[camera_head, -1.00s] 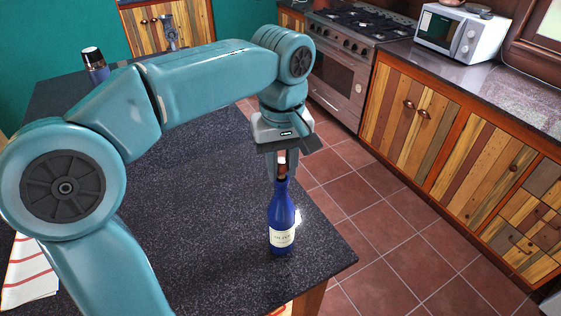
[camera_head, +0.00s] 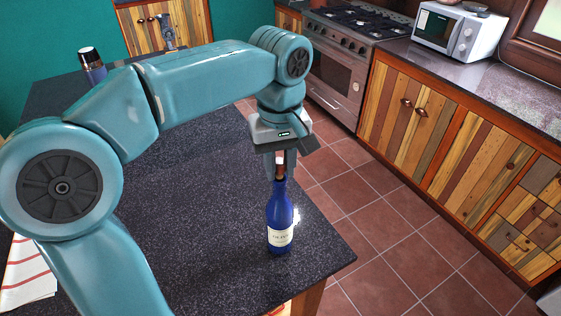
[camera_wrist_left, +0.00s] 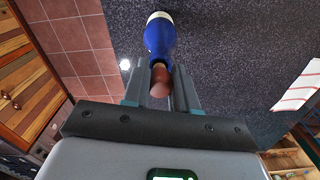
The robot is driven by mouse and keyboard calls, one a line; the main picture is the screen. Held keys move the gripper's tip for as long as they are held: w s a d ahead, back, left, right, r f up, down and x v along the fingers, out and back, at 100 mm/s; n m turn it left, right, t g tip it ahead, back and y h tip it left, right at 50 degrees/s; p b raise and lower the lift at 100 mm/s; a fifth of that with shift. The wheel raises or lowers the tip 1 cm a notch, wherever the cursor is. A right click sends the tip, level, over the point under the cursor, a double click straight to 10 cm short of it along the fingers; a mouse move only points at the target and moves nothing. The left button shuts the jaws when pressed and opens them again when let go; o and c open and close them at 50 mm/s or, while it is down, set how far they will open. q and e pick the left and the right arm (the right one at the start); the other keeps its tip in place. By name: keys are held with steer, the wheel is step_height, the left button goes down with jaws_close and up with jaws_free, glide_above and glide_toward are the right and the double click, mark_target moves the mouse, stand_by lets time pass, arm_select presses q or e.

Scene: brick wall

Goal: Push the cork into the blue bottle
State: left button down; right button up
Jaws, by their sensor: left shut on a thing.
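The blue bottle (camera_head: 280,217) with a white label stands upright on the dark speckled table, near its right front corner. The brown cork (camera_head: 280,170) is at the top of the bottle neck, upright and in line with it. How deep it sits is hard to tell. My left gripper (camera_head: 281,176) points down from above and is shut on the cork, with a finger on each side. In the left wrist view the cork (camera_wrist_left: 159,80) shows between the fingers, with the bottle (camera_wrist_left: 160,38) beyond it. My right gripper is not in view.
A second dark-blue bottle-like container (camera_head: 92,66) stands at the table's far left. A red-striped cloth (camera_head: 28,272) lies at the left front. The table's right edge is close to the bottle, with tiled floor beyond. The middle of the table (camera_head: 190,215) is clear.

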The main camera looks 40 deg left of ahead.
arm_select(q)
steer(key=shift+w+f, duration=0.1)
steer(key=shift+w, duration=0.15)
steer(key=shift+s+f, duration=0.2)
steer(key=shift+s, duration=0.1)
steer(key=shift+f+b, duration=0.2)
steer(key=shift+b, duration=0.15)
stand_by(0.6)
steer(key=c, duration=0.8)
jaws_free()
steer(key=shift+d+f, duration=0.1)
step_height(320, 180, up, 17)
steer(key=p, duration=0.3)
steer(key=shift+f, duration=0.15)
